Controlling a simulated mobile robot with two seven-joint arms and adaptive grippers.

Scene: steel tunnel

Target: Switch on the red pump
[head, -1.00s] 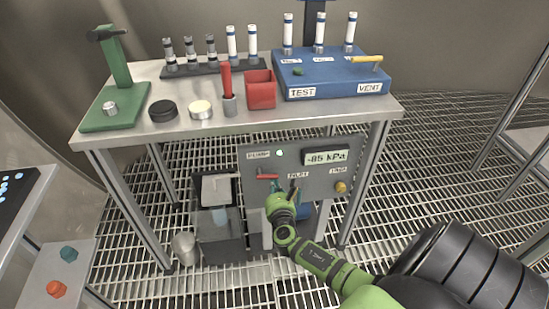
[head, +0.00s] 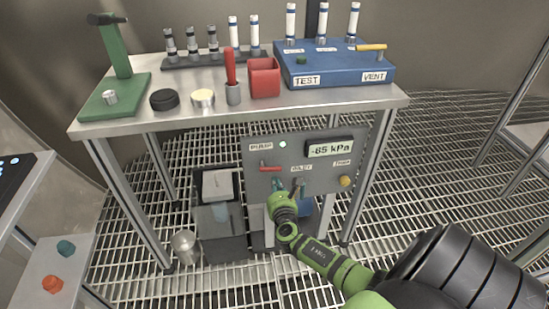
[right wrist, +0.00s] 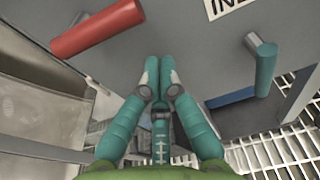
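My right gripper (head: 288,186) is just below the handle, in front of the panel. In the right wrist view its teal fingertips (right wrist: 158,72) are together with nothing between them, apart from the handle. My left gripper is out of view.
A yellow knob (head: 345,181) is at the panel's right. The bench (head: 200,123) is above, carrying a blue TEST/VENT block (head: 340,76).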

